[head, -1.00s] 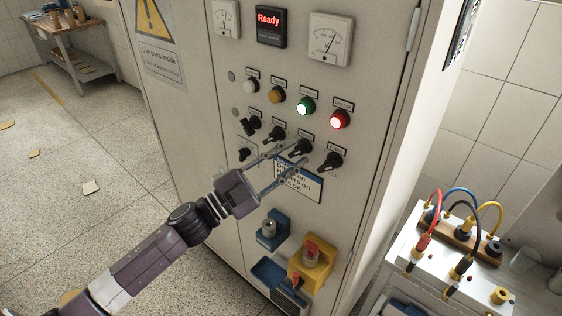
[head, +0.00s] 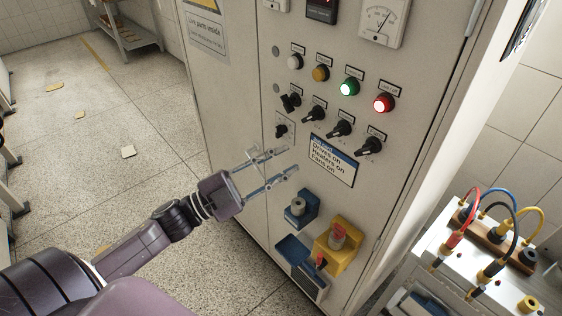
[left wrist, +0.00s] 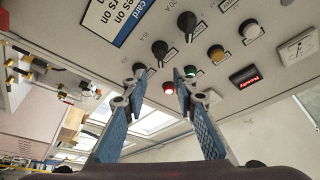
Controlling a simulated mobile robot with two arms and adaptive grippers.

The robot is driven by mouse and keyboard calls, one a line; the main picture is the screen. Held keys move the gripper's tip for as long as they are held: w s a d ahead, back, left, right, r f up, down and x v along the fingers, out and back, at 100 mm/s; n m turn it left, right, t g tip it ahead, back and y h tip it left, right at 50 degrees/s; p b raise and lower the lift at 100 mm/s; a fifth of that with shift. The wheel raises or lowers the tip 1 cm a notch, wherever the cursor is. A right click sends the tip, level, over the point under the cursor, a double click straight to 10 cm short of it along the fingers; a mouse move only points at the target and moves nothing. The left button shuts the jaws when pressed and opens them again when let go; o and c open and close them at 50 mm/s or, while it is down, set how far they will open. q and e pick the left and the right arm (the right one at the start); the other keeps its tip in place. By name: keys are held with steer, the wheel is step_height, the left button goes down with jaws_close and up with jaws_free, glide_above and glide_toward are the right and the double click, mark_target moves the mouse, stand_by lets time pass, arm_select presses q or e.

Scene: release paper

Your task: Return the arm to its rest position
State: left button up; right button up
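My left arm (head: 150,245) reaches in from the lower left of the head view. My left gripper (head: 284,160) is open and empty, its two thin fingers apart. It stands in front of the grey control cabinet (head: 235,110), left of a blue-headed card (head: 331,162) that lists drives, heaters and fans on. The black rotary knobs (head: 340,128) are above and to the right of the fingers. In the left wrist view the blue-padded fingers (left wrist: 158,82) are spread with nothing between them, and the panel fills the top. My right gripper is not in view.
A blue holder (head: 306,209) and a yellow box with a red switch (head: 338,245) jut from the cabinet below the gripper. A bench (head: 440,250) with coloured cables stands at right. Open speckled floor (head: 120,185) lies at left.

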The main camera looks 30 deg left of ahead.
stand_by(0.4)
arm_select(q)
steer(key=w+a+f+n+y, duration=0.1)
steer(key=a+f+n+y, duration=0.3)
steer(key=f, duration=0.5)
steer(key=w+a+f+n+y, duration=0.2)
steer(key=a+f+n+y, duration=0.15)
steer(key=f, duration=0.55)
steer(key=s+a+f+n+g+y, duration=0.2)
steer(key=s+f, duration=0.2)
steer(key=f, duration=0.8)
steer(key=s+a+f+n+g+y, duration=0.2)
steer(key=s+f+g+y, duration=0.15)
steer(key=f, duration=0.85)
steer(key=s+d+f+n+g, duration=0.1)
steer(key=s+f+n+g, duration=0.1)
steer(key=s+f, duration=0.7)
steer(key=s+d+f+g, duration=0.2)
steer(key=s+d+f, duration=0.2)
steer(key=s, duration=0.5)
steer(key=s+d+f+g, duration=0.3)
steer(key=s+f, duration=0.5)
steer(key=s, duration=0.1)
steer(key=s+d+f+n+g+b, duration=0.1)
steer(key=s+d+f+g, duration=0.2)
steer(key=s+f, duration=0.3)
steer(key=s+d, duration=0.1)
steer(key=s, duration=0.2)
steer(key=shift+s+d+h, duration=0.15)
steer(key=shift+d+h, duration=0.15)
